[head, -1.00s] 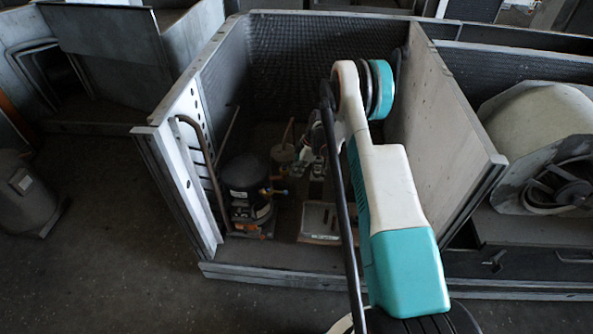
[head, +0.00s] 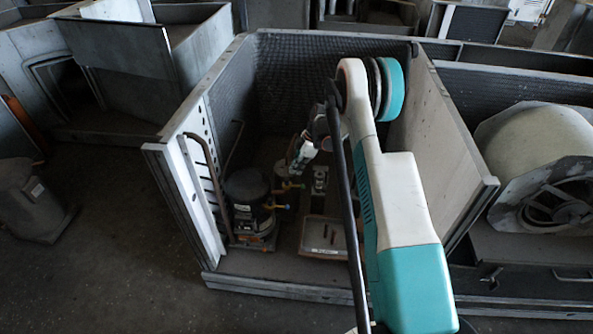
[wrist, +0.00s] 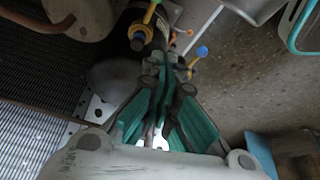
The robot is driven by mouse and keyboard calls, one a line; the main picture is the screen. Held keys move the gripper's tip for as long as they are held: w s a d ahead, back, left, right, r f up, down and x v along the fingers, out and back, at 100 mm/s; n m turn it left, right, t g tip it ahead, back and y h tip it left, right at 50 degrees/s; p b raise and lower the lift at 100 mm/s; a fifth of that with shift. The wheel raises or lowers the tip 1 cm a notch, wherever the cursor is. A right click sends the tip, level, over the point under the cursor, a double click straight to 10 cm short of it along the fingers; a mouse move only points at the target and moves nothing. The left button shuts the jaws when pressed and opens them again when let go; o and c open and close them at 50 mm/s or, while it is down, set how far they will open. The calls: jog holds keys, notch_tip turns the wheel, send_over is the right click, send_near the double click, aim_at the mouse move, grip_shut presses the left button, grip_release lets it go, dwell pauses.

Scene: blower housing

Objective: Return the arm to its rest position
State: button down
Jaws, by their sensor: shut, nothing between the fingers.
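My arm (head: 398,200), white and teal, rises from the bottom of the head view and bends over into the open metal housing (head: 178,200). My gripper (wrist: 172,72) shows in the wrist view with its teal-padded fingers drawn together and nothing held. In that view its tips overlap the fittings behind, including a brass fitting with a yellow cap (wrist: 147,36) and a blue knob (wrist: 202,51). I cannot tell whether the tips touch anything. In the head view the fingers are small and hard to make out.
A black compressor (head: 247,200) stands inside the housing at left, with a shallow tray-like part (head: 325,236) to its right. The housing's side wall (head: 440,150) stands close right of my arm. A blower drum (head: 535,140) is farther right. Open floor (head: 110,270) lies front left.

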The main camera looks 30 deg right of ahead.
jog(key=shift+r, duration=0.1)
dwell(0.3)
jog(key=s+a+r+m+t+h, duration=0.15)
jog(key=s+a+r, duration=0.25)
jog(key=r, duration=0.6)
jog(key=s+a+r+m, duration=0.3)
jog(key=s+a+r, duration=0.1)
jog(key=r, duration=0.7)
jog(key=s+a+r+m+t+h, duration=0.1)
jog(key=s+a+r+m, duration=0.25)
jog(key=r, duration=0.65)
jog(key=s+a+r+m+t, duration=0.1)
jog(key=s+a+r+m, duration=0.1)
jog(key=s, duration=1.1)
jog(key=s+a+r+m+t+h, duration=0.1)
jog(key=s+a, duration=0.4)
jog(key=s, duration=0.8)
jog(key=shift+a+r+m+t, duration=0.15)
jog(key=shift+r+m+t, duration=0.55)
jog(key=shift+m, duration=0.7)
jog(key=shift+s+r, duration=0.1)
